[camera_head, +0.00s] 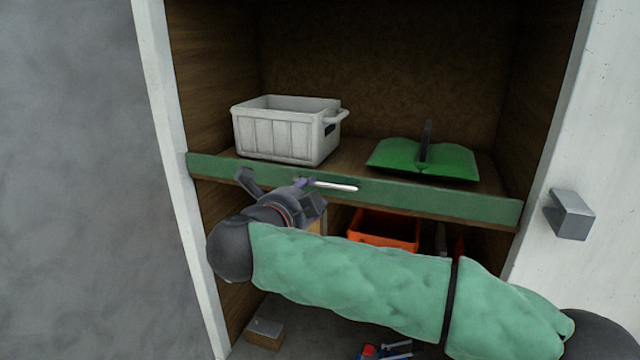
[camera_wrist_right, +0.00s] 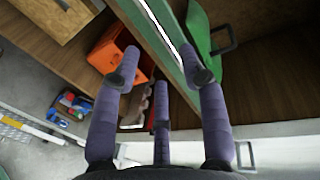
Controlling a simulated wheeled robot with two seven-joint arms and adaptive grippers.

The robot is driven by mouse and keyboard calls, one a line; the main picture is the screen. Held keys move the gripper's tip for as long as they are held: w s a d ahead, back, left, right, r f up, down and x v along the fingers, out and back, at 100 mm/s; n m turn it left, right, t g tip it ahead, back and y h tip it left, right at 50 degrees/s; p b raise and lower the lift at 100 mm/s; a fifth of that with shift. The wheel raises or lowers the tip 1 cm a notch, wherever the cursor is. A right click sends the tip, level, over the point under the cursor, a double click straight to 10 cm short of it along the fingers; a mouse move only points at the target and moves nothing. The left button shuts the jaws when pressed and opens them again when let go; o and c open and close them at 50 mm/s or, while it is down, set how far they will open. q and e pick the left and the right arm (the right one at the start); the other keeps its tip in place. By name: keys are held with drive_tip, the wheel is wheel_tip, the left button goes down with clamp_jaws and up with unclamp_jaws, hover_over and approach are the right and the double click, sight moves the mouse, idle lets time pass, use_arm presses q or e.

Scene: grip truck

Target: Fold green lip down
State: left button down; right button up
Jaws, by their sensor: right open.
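The green lip (camera_head: 430,203) stands upright along the front edge of the upper shelf. A slim white handle (camera_head: 335,186) is on its face, left of the middle. My right gripper (camera_head: 272,183) is open and empty, in front of the lip's left part near the handle's left end. In the right wrist view the spread fingers of my right gripper (camera_wrist_right: 165,75) show, with the lip (camera_wrist_right: 152,38) and the handle (camera_wrist_right: 166,30) beyond them. One fingertip overlaps the lip there; I cannot tell whether it touches. My left gripper is not in view.
On the upper shelf stand a white crate (camera_head: 275,140) at the left and a green open-book-shaped item (camera_head: 455,160) at the right. An orange bin (camera_head: 385,230) is below. A grey block (camera_head: 570,214) juts from the right frame. My right arm covers much of the lower compartment.

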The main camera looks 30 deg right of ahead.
sight(322, 187)
drive_tip(key=p+x, duration=0.1)
drive_tip(key=x, duration=0.6)
drive_tip(key=shift+w, duration=0.1)
clamp_jaws()
